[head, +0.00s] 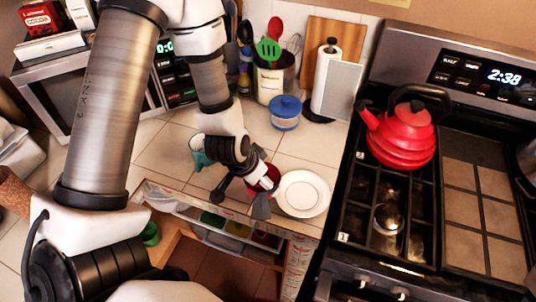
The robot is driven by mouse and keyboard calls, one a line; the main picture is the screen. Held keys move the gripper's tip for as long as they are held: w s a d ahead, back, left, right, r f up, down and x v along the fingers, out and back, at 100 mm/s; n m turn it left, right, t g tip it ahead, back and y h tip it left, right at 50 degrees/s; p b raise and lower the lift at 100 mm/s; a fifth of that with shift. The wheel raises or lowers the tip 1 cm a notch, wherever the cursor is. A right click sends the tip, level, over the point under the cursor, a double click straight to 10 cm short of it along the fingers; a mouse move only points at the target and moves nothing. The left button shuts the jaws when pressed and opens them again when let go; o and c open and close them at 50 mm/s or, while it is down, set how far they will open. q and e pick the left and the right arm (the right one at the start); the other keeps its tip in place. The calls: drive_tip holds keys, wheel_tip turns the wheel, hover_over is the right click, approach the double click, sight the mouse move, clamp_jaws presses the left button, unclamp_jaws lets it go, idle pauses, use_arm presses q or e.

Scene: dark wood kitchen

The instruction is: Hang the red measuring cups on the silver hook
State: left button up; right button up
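My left arm comes in from the left and reaches over the tiled counter. My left gripper (241,199) points down near the counter's front edge, with its fingertips spread apart. A red item (275,174) shows right beside its right finger, partly hidden by it. It may be the red measuring cups, but I cannot make out its shape. It does not appear to lie between the fingertips. I cannot make out a silver hook. My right gripper is not in view.
A white plate (302,194) lies right of the gripper and a teal mug (199,158) left of it. Behind stand a blue-lidded jar (286,113), a utensil crock (270,86) and a paper towel holder (329,82). A red kettle (403,135) sits on the stove. An open drawer (230,236) is below.

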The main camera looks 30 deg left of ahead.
use_arm(q)
drive_tip(key=w+f+b, duration=0.1)
drive_tip(key=b, duration=0.2)
drive_tip(key=shift+a, duration=0.1)
drive_tip(key=shift+w+a+r+p, duration=0.3)
drive_tip(key=shift+w+r+p, duration=0.25)
drive_tip(key=shift+r+p, duration=0.4)
drive_tip(key=w+a+p, duration=0.1)
drive_tip(key=w+a, duration=0.1)
drive_tip(key=w, duration=0.1)
drive_tip(key=w+a+f+p, duration=0.1)
drive_tip(key=w+p, duration=0.1)
drive_tip(key=w, duration=0.1)
drive_tip(key=w+a+p, duration=0.1)
drive_tip(key=w+a, duration=0.1)
drive_tip(key=w, duration=0.2)
drive_tip(key=shift+w+a+f, duration=0.1)
drive_tip(key=shift+a+f, duration=0.2)
drive_tip(key=shift+f, duration=0.05)
wheel_tip(320, 180, down, 4)
drive_tip(key=shift+w+a+r+b, duration=0.1)
drive_tip(key=shift+r+b, duration=0.05)
drive_tip(key=shift+b, duration=1.05)
drive_tip(key=shift+w, duration=0.15)
drive_tip(key=shift+c, duration=0.6)
drive_tip(key=o, duration=1.1)
drive_tip(key=shift+c, duration=0.2)
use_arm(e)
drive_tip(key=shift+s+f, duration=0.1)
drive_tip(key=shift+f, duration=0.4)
